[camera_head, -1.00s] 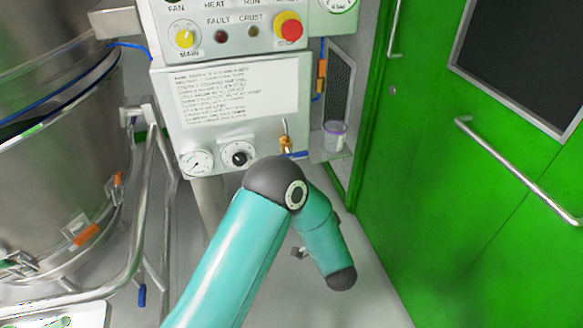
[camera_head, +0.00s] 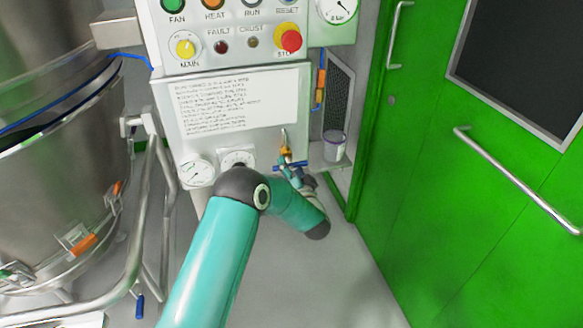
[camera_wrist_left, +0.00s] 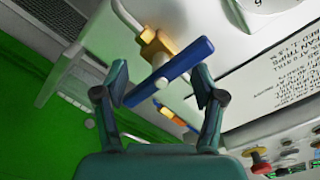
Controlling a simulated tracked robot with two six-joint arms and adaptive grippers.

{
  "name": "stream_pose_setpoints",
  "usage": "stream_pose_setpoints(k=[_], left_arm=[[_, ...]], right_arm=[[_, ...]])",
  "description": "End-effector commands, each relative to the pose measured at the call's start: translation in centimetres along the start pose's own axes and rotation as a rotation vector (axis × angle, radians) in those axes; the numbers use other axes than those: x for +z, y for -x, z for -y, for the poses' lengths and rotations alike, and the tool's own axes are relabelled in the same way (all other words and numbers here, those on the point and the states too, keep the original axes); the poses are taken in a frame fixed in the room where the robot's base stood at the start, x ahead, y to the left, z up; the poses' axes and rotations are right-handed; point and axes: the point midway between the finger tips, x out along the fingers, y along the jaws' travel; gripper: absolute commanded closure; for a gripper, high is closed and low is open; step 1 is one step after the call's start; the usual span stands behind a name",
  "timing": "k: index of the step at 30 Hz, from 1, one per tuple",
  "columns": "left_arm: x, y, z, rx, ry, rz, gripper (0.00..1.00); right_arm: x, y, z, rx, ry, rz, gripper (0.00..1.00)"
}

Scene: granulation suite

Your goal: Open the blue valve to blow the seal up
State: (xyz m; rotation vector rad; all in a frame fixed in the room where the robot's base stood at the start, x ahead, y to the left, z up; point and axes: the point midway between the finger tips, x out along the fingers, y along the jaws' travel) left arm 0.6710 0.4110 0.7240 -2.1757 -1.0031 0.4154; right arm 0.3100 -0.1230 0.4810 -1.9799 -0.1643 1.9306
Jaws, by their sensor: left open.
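The blue valve has a blue bar handle (camera_wrist_left: 185,65) on a brass body (camera_wrist_left: 156,45) with a pale pipe, at the lower right of the control panel. In the head view its brass body (camera_head: 286,153) shows above my gripper, and the handle is partly hidden. My left gripper (camera_head: 293,174) is just below the valve. In the left wrist view the gripper (camera_wrist_left: 161,86) is open, with the bar lying slantwise across the gap between its fingertips. I cannot tell whether the fingers touch it. My right gripper is not in view.
A control panel (camera_head: 235,100) with a gauge (camera_head: 196,173) and dial stands behind. A small shelf right of the valve holds a lidded cup (camera_head: 334,146). A green door (camera_head: 430,180) is at the right, a steel vessel (camera_head: 60,190) at the left. The floor before the door is clear.

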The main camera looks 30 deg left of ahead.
Motion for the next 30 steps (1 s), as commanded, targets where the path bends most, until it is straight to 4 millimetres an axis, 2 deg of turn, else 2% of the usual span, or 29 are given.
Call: stream_pose_setpoints(k=[4,12,24,25,30], left_arm=[[0.08,-0.77,0.02,0.000,-0.001,0.001,0.31],[0.08,-0.84,0.04,0.000,-0.001,0.001,0.31],[0.09,-0.81,0.00,0.002,-0.001,0.001,0.97],[0.09,-0.80,-0.01,0.002,-0.001,0.001,1.00],[-0.13,-0.51,-0.25,0.004,-0.001,-0.001,1.00]], right_arm=[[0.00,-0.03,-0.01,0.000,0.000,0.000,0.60],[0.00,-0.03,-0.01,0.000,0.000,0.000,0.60],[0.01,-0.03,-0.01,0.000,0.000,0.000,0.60],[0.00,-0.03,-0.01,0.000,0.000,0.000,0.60],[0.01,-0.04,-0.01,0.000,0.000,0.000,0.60]])
